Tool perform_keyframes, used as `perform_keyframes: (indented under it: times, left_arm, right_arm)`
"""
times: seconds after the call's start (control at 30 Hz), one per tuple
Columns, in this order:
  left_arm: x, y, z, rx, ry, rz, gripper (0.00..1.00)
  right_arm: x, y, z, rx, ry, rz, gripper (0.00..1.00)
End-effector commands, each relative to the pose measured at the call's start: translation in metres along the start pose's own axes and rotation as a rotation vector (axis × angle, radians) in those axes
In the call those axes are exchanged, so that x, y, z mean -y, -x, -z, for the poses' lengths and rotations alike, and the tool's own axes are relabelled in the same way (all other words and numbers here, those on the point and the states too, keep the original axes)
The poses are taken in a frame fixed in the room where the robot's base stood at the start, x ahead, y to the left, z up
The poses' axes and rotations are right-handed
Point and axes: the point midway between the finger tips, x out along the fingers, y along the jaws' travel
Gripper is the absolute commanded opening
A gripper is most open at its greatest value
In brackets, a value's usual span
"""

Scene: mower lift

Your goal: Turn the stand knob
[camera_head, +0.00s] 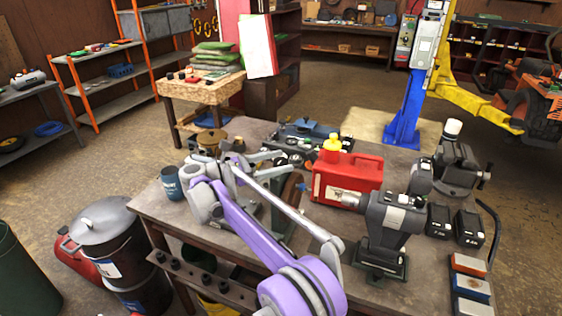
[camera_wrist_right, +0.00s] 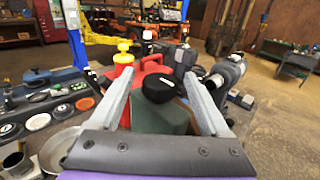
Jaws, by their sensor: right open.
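The black round knob (camera_wrist_right: 158,88), with small pale marking on top, sits on a dark green stand (camera_wrist_right: 160,121) in the right wrist view. My right gripper (camera_wrist_right: 158,72) is open, with one grey finger on each side of the knob in the picture. I cannot tell whether either finger touches it. In the head view my right gripper (camera_head: 277,166) is over the workbench, above part of the green stand (camera_head: 286,203). The knob is not clear in the head view. My left gripper is not in view.
A red can (camera_head: 348,178) with a yellow cap stands just beyond the stand. A grey bench tool (camera_head: 392,225) and a dark vise (camera_head: 455,160) are to the right. A blue mug (camera_head: 171,183) is at the bench's left edge. A metal dish (camera_wrist_right: 62,148) lies left of my gripper.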

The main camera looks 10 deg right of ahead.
Motion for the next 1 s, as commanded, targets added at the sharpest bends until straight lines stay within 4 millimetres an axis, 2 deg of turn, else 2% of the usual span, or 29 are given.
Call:
perform_keyframes:
  times: [0.3, 0.5, 0.7, 0.93, 1.0]
  left_arm:
    - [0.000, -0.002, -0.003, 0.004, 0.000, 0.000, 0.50]
    - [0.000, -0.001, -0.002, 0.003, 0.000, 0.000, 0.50]
    - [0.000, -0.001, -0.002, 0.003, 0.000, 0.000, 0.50]
    - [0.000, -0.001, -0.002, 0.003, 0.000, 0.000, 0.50]
    - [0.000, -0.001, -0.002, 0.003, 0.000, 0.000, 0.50]
  right_arm:
    - [-0.001, 0.065, 0.001, 0.000, 0.000, -0.004, 0.80]
    - [0.000, 0.090, 0.000, 0.000, 0.000, -0.002, 0.80]
    - [0.000, 0.097, 0.000, 0.000, 0.000, 0.000, 0.80]
    - [0.000, 0.096, -0.001, 0.002, 0.001, -0.002, 0.80]
    - [-0.003, 0.091, -0.007, 0.013, 0.009, -0.022, 0.80]
